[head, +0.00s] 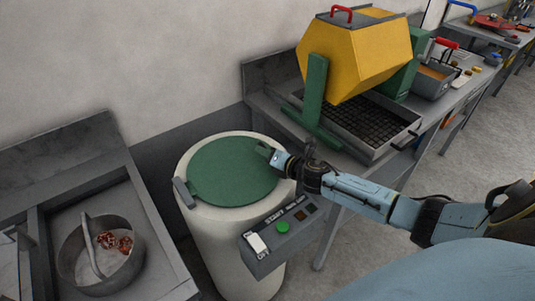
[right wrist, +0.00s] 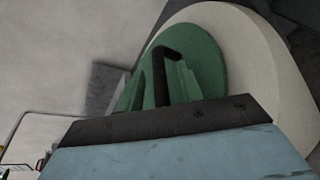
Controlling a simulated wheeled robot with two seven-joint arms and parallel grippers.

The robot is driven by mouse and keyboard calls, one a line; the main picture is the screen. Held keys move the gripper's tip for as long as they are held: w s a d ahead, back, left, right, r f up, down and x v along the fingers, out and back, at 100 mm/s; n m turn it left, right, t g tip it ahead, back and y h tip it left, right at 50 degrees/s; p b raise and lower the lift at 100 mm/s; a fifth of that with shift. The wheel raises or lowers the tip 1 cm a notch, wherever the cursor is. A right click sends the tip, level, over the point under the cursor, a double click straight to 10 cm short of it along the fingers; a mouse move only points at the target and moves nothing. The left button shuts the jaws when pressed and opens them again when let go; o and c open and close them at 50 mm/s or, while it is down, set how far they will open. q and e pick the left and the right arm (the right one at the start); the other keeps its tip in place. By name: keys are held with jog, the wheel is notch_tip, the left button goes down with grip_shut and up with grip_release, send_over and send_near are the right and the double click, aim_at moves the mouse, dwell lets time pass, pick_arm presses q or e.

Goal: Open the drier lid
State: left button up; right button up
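The drier (head: 235,245) is a cream upright cylinder with a round green lid (head: 225,175), which lies closed on its top. My right gripper (head: 268,154) is at the lid's right edge, with its arm coming in from the right. In the right wrist view, the green fingers (right wrist: 163,88) are at a black handle (right wrist: 170,54) on the lid (right wrist: 207,52). One leg of the handle shows between the fingers. I cannot tell whether they are closed on it. In the head view, the fingers hide most of the handle. My left gripper is not in view.
A control box (head: 285,235) with a green button juts from the drier's front. A grey bracket (head: 184,192) is at the lid's left edge. A yellow tumbler (head: 355,55) stands on the bench behind right. A metal pot (head: 135,275) with copper pieces sits in the left sink.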

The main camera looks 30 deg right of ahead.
jog(key=shift+w, duration=0.1)
jog(key=shift+c, duration=0.5)
grip_shut()
